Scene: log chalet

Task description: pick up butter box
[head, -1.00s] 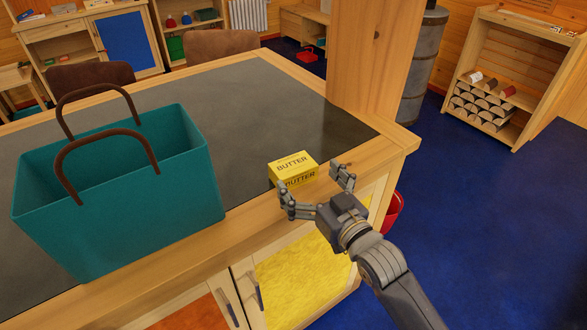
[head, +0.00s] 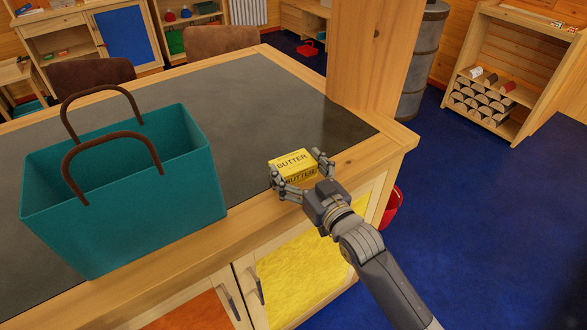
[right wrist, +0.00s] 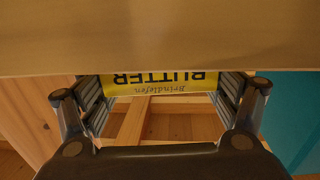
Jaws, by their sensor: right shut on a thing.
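The yellow butter box (head: 292,160) sits near the front right corner of the counter, beside the dark inset top. My right gripper (head: 300,174) is shut on the butter box, one finger at its left side and one at its right. In the right wrist view the box (right wrist: 162,83) shows between the two fingers with its lettering upside down. I cannot tell whether the box still touches the counter. My left gripper is not in view.
A teal bag (head: 125,200) with brown handles stands on the counter (head: 225,110) to the left. A wooden post (head: 370,60) rises behind the box. A red bucket (head: 391,207) is on the floor beyond the counter's right end. Bare dark counter lies behind the box.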

